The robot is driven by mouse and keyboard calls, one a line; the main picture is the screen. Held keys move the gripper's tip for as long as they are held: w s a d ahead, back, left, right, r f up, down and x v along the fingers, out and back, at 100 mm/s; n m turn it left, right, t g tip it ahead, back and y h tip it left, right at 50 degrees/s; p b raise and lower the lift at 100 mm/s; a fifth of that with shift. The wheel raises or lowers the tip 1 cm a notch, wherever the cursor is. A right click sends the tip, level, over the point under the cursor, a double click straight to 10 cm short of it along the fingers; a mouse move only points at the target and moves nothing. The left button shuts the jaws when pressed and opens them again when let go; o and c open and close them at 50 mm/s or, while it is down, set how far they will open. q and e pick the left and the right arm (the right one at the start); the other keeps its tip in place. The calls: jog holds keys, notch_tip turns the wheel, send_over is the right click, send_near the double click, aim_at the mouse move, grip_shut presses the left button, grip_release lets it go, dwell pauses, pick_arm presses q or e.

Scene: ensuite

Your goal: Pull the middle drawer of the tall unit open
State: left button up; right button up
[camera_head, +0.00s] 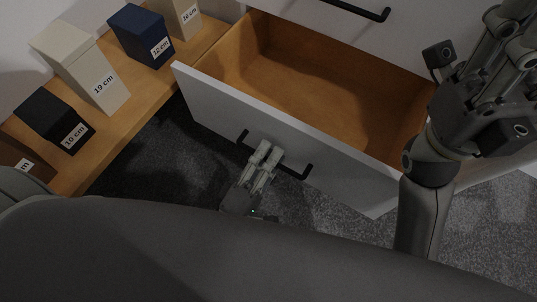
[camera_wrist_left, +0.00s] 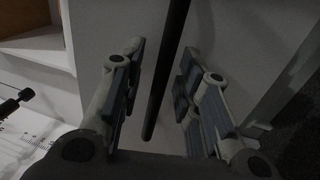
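The drawer (camera_head: 290,135) of the white tall unit stands well pulled out, with its empty wooden inside showing. Another white front with a black handle (camera_head: 360,10) is shut above it. My left gripper (camera_head: 265,157) is at the open drawer's black bar handle (camera_head: 294,170). In the left wrist view the handle bar (camera_wrist_left: 166,70) runs between the two fingers of the left gripper (camera_wrist_left: 158,85), with gaps on both sides, so it is open around the bar. My right gripper (camera_head: 490,70) is raised at the upper right, beside the drawer; its finger opening is unclear.
A wooden shelf (camera_head: 135,95) at the left carries several labelled boxes: black (camera_head: 54,122), cream (camera_head: 82,68), dark blue (camera_head: 140,36) and beige (camera_head: 182,17). Dark grey carpet (camera_head: 180,165) lies free below the drawer. My own body fills the bottom.

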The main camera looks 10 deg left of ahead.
pick_arm(q)
jog(key=shift+s, duration=0.1)
jog(key=v, duration=1.2)
